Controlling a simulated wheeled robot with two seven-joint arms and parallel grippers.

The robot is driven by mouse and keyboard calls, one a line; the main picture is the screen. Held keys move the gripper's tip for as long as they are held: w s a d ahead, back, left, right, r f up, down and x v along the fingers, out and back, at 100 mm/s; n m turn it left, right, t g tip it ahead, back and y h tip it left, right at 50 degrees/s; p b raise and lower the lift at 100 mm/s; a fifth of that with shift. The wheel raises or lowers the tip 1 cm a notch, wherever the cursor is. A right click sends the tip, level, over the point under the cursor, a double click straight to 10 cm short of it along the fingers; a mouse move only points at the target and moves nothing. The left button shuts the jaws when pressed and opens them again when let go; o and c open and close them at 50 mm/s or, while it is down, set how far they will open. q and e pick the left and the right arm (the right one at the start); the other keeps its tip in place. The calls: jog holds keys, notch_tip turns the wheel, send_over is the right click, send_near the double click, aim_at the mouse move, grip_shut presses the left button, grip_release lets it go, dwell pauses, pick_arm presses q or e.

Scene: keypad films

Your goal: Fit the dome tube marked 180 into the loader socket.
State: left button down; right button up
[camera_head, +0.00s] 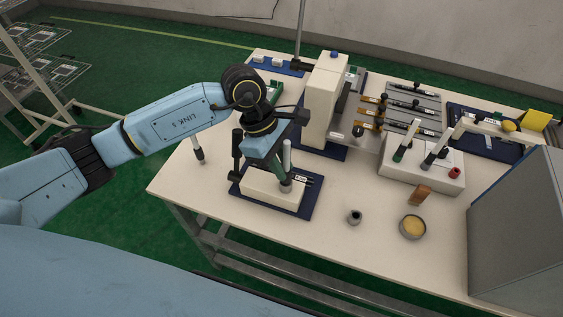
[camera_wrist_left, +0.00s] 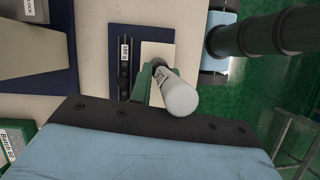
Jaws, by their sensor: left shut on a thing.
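My left gripper (camera_head: 284,172) is shut on a pale tube (camera_head: 287,153) and holds it upright over the white loader block (camera_head: 262,193). The tube's rounded white end (camera_wrist_left: 180,97) points toward the camera in the left wrist view, between the green fingers (camera_wrist_left: 156,92). The tube's lower end meets a grey ring on the block; I cannot tell whether it is seated in the socket or just above it. Small print shows on the tube but is too small to read. The block sits on a blue mat (camera_head: 294,207). My right gripper is not in view.
A dark post (camera_head: 237,150) rises beside the block. Another tube (camera_head: 198,148) stands near the table's left edge. A small dark cup (camera_head: 354,217) and a yellow-filled bowl (camera_head: 412,229) stand at the front right.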

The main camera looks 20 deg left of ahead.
pick_arm(q)
jog(key=c, duration=1.2)
grip_release()
jog(key=shift+f, duration=0.1)
jog(key=shift+c, duration=0.2)
jog(key=s+v, duration=0.1)
jog(key=v, duration=1.2)
jog(key=shift+w+r, duration=0.25)
jog(key=shift+w, duration=0.25)
